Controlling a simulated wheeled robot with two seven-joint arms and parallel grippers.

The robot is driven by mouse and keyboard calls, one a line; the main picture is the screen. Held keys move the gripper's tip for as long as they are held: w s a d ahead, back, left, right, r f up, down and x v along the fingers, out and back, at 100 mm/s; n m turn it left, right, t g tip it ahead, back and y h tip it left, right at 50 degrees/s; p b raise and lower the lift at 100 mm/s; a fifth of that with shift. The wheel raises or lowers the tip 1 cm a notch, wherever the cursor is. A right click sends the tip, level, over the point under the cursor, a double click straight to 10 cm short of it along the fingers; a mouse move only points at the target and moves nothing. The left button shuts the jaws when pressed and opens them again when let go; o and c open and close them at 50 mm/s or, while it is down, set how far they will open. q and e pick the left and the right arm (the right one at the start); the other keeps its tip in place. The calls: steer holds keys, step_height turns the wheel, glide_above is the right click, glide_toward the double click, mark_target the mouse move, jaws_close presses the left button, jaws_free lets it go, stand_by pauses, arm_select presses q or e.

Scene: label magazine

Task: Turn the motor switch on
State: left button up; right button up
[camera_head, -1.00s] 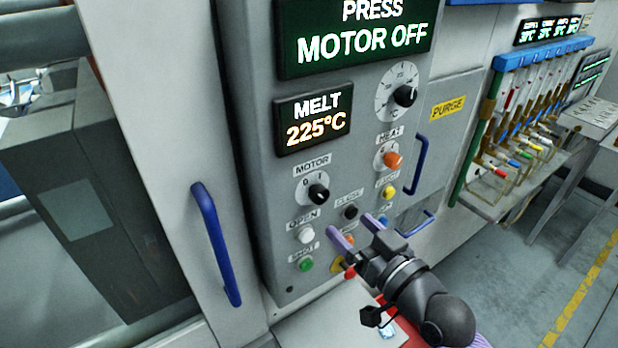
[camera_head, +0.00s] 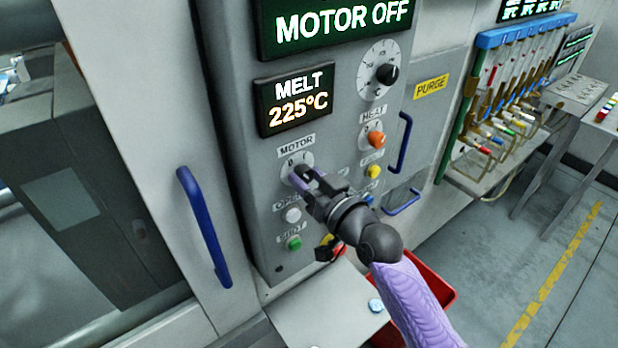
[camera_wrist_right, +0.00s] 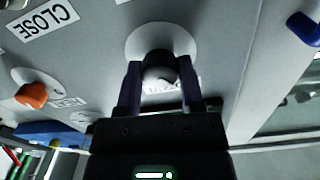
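The motor switch is a dark rotary knob on a white round dial (camera_head: 291,161) under the MOTOR label (camera_head: 297,146). My right gripper (camera_head: 306,177) is in front of it and hides most of the knob in the head view. In the right wrist view the dark knob (camera_wrist_right: 160,67) lies between the two fingers of my right gripper (camera_wrist_right: 160,80), one on each side. The fingers are apart, with narrow gaps beside the knob, and no firm grip shows. The display (camera_head: 335,22) above reads MOTOR OFF. My left gripper is not in view.
An orange HEAT knob (camera_head: 376,140) and yellow button (camera_head: 373,171) are to the right; white (camera_head: 292,215) and green (camera_head: 294,243) buttons sit below. Blue handles flank the panel, left (camera_head: 205,228) and right (camera_head: 404,143). A red bin (camera_head: 440,291) stands below.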

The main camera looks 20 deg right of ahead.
jaws_close()
steer(key=m+p, duration=0.2)
steer(key=m, duration=0.2)
steer(key=shift+r, duration=0.1)
steer(key=m+p, duration=0.2)
steer(key=m, duration=0.2)
steer(key=shift+m, duration=0.4)
steer(key=m, duration=0.4)
steer(key=shift+m+g+p, duration=0.3)
steer(key=shift+p, duration=0.1)
steer(key=shift+m, duration=0.3)
